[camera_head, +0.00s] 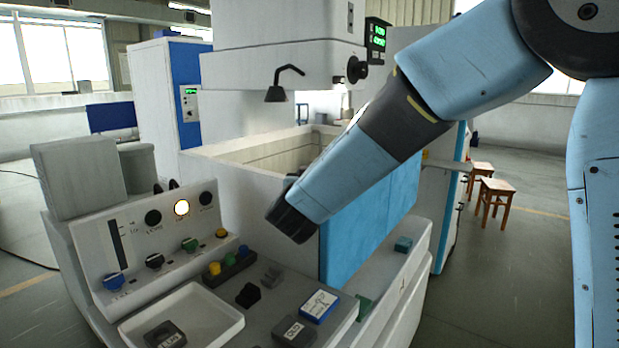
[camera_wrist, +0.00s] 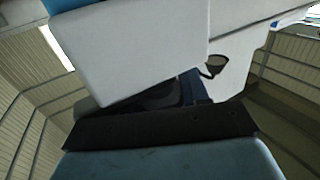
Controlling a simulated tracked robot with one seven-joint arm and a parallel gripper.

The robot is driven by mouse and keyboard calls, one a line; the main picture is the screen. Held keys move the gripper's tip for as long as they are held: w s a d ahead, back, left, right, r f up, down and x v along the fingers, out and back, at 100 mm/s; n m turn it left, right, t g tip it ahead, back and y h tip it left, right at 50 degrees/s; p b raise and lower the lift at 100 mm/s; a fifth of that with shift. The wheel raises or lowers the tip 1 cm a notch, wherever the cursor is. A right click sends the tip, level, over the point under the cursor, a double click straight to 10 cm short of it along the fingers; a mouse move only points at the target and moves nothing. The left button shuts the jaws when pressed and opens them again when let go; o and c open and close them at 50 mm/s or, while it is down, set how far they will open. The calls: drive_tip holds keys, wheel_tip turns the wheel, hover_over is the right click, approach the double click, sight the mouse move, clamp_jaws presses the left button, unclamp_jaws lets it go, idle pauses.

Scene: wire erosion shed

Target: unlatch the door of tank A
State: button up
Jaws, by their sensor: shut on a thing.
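Tank A appears to be the white tank (camera_head: 240,205) in the middle of the head view, with a bright blue door panel (camera_head: 375,215) on its near right side. My arm crosses in front of it, and its dark end overlaps the panel's left edge. My gripper (camera_wrist: 168,98) shows as dark parts in the middle of the wrist view, above a dark bolted plate. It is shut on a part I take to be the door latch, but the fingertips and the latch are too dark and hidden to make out. The door looks closed.
A control console with knobs (camera_head: 165,240) and a shallow white tray (camera_head: 190,318) stands at the near left. A white machine head (camera_head: 280,65) with a hanging dark nozzle (camera_head: 276,93) is above the tank. Wooden stools (camera_head: 495,188) stand on open floor at right.

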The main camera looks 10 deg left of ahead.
drive_tip(key=shift+w+r, duration=0.1)
drive_tip(key=shift+r, duration=0.3)
drive_tip(key=o, duration=0.8)
drive_tip(key=shift+d, duration=0.1)
drive_tip(key=shift+o, duration=1.3)
drive_tip(key=shift+f, duration=0.2)
drive_tip(key=shift+s, duration=0.2)
drive_tip(key=s, duration=1.3)
drive_tip(key=shift+s+d, duration=0.25)
drive_tip(key=shift+d, duration=0.15)
drive_tip(key=shift+w, duration=0.1)
